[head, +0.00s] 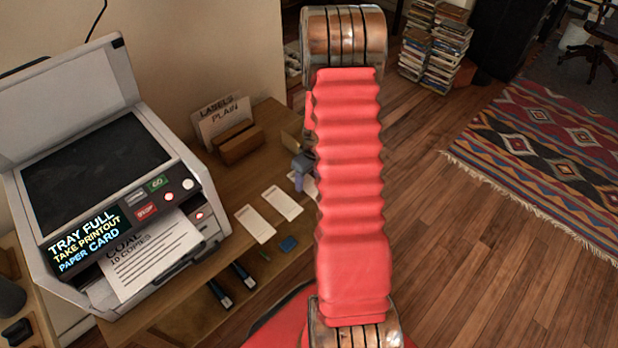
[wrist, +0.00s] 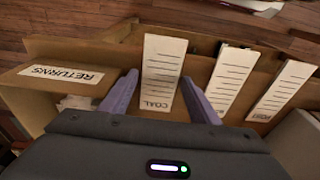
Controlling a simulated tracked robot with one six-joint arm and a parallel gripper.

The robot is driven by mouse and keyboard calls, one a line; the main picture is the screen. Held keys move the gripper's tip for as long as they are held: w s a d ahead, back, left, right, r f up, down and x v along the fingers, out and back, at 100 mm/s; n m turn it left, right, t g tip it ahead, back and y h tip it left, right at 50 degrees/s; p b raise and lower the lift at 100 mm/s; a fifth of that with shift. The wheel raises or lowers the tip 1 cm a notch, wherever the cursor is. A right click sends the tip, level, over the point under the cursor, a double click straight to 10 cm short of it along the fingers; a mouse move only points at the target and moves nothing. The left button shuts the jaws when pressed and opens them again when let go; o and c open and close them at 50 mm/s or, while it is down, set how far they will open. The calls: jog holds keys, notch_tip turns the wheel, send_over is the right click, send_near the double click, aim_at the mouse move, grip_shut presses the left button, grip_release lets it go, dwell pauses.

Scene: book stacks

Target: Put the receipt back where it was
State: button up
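Three white printed slips lie in a row on the wooden desk (head: 190,230). In the wrist view one slip headed "COAL" (wrist: 162,70) lies between the fingers, a second slip (wrist: 230,82) is to its right, and a third slip (wrist: 283,90) is at the far right. In the head view two show clearly, the near slip (head: 255,224) and the middle slip (head: 283,203). I cannot tell which is the receipt. My gripper (wrist: 159,78) is open, its purple fingers spread on either side of the COAL slip; contact is unclear. In the head view my gripper (head: 302,180) is partly hidden by my red arm.
A tray with a "RETURNS" label (wrist: 60,73) is left of the fingers. A copier (head: 100,170) reads "TRAY FULL", with a "COAL" printout (head: 150,255) in its slot. A "LABELS PLAIN" holder (head: 240,142) stands behind. Book stacks (head: 436,45) are on the floor.

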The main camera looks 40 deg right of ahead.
jog(key=shift+o, duration=0.9)
jog(key=shift+r, duration=0.1)
notch_tip(320, 180, up, 12)
jog(key=s, duration=0.1)
jog(key=shift+s, duration=0.4)
